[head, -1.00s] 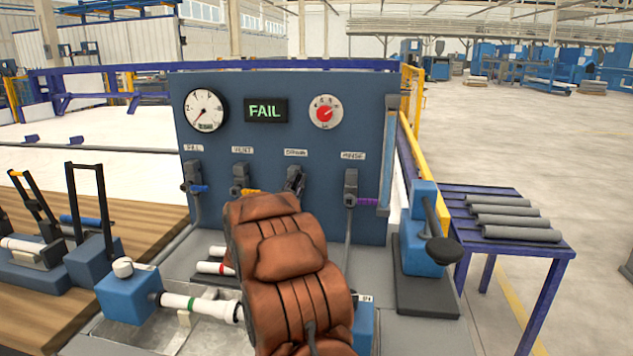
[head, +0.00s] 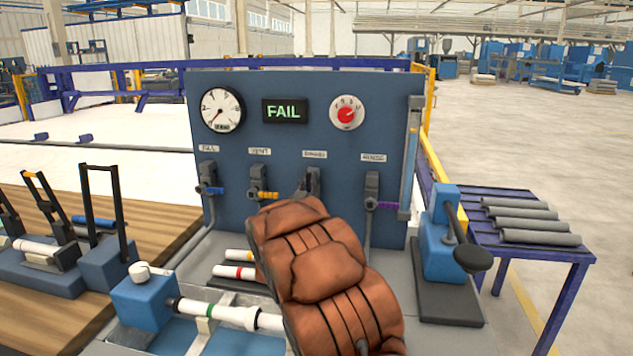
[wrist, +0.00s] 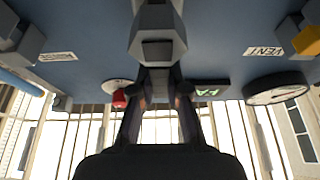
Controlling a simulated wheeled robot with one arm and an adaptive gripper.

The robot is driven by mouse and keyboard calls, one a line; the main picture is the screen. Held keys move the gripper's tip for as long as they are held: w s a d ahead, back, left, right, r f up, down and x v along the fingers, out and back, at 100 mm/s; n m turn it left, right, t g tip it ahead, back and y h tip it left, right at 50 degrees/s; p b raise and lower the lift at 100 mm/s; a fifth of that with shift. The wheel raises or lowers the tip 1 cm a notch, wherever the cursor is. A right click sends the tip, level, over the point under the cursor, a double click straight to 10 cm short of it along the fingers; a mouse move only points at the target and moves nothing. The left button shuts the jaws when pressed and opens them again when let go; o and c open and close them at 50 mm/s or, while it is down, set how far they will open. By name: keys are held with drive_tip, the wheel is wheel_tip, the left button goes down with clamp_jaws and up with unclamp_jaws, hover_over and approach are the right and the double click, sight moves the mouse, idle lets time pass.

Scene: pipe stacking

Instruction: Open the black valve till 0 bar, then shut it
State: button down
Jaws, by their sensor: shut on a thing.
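The black valve (head: 314,182) is third from the left on the blue panel, partly hidden behind my brown padded arm. In the wrist view, its grey-black body (wrist: 157,25) is at top centre, and my gripper (wrist: 158,82) is shut on its handle. The gripper is hidden in the head view. The left pressure gauge (head: 222,110) has its needle pointing to the lower left; its exact reading is too small to tell. The green display (head: 285,111) reads FAIL. A second dial with a red centre (head: 347,113) is to its right.
Blue (head: 208,190), yellow (head: 264,194) and purple (head: 383,205) handled valves flank the black one. A white pipe (head: 230,314) lies in the test bench below. A blue lever block (head: 440,235) stands on the right, near a table with grey pipes (head: 540,237).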

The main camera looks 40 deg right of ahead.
drive_tip(key=shift+f, duration=0.1)
drive_tip(key=c, duration=1.1)
unclamp_jaws()
drive_tip(key=shift+c, duration=0.2)
drive_tip(key=v, duration=1.2)
